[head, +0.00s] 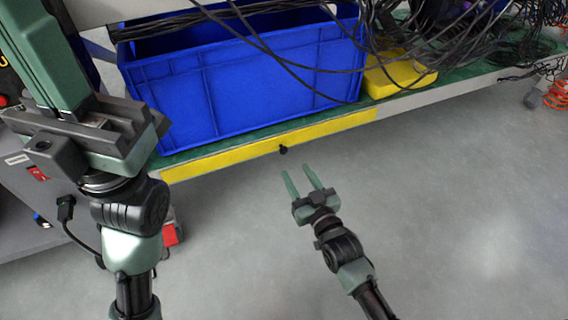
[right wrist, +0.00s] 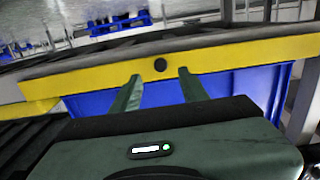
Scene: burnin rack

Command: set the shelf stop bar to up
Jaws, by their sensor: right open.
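The shelf stop bar (head: 225,151) is a long yellow strip along the front edge of the lower shelf. It sits low, below the blue bin's front wall. A small black knob (head: 283,150) is on it, and it also shows in the right wrist view (right wrist: 160,65). My right gripper (head: 299,175) is open and empty in front of the bar, its two green fingers pointing toward the knob. In the right wrist view the fingertips (right wrist: 160,77) lie either side of the knob's line; contact is not visible. My left gripper (head: 85,130) is large at the left, its fingertips unclear.
A blue bin (head: 250,80) stands on the green shelf behind the bar. Black cables (head: 300,70) hang over its right end, near a yellow box (head: 395,78). A grey unit (head: 35,200) with a red switch is at the left.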

